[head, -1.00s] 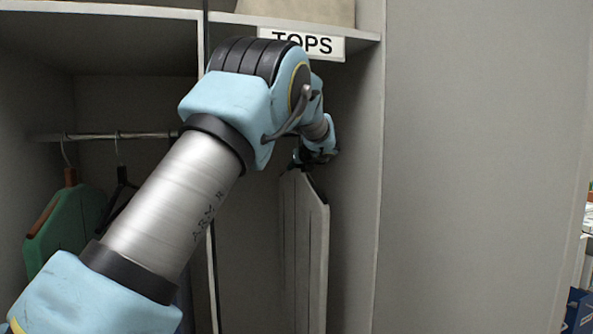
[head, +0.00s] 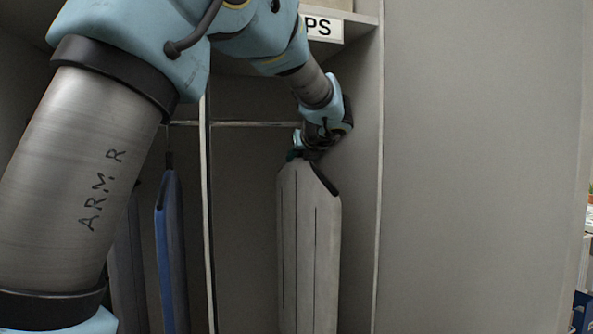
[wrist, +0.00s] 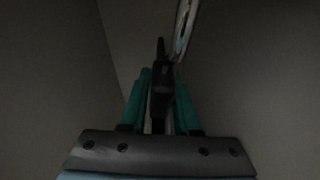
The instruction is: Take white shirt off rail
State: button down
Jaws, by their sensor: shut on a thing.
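The white shirt (head: 309,240), pale grey-white in this light, hangs upright in the right-hand compartment. My gripper (head: 308,150) is at its top, shut on the shirt's dark hanger (head: 326,180). In the wrist view the teal fingers (wrist: 160,100) close around the black hanger piece (wrist: 161,78). The rail (head: 255,123) runs behind, level with my wrist. The hook is not clearly seen, so I cannot tell whether it touches the rail. A thin shiny strip (wrist: 184,28) shows beyond the fingertips.
A divider (head: 205,230) stands left of the shirt, and a side panel (head: 362,200) stands close on its right. A blue garment (head: 170,250) hangs in the left compartment. A shelf with a partly hidden sign (head: 323,28) is above.

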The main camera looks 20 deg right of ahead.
jog(key=s+a+b, duration=0.1)
jog(key=s+a, duration=0.3)
jog(key=s, duration=0.5)
jog(key=s+a, duration=0.4)
jog(key=s, duration=0.6)
jog(key=s+a+b, duration=0.1)
jog(key=s+a, duration=0.3)
jog(key=s, duration=0.5)
jog(key=shift+s+b, duration=0.35)
jog(key=shift+r, duration=0.2)
jog(key=shift+r+p, duration=0.95)
jog(key=shift+p, duration=0.15)
jog(key=shift+r, duration=0.1)
jog(key=s+p, duration=0.1)
jog(key=s, duration=0.6)
jog(key=shift+a, duration=0.4)
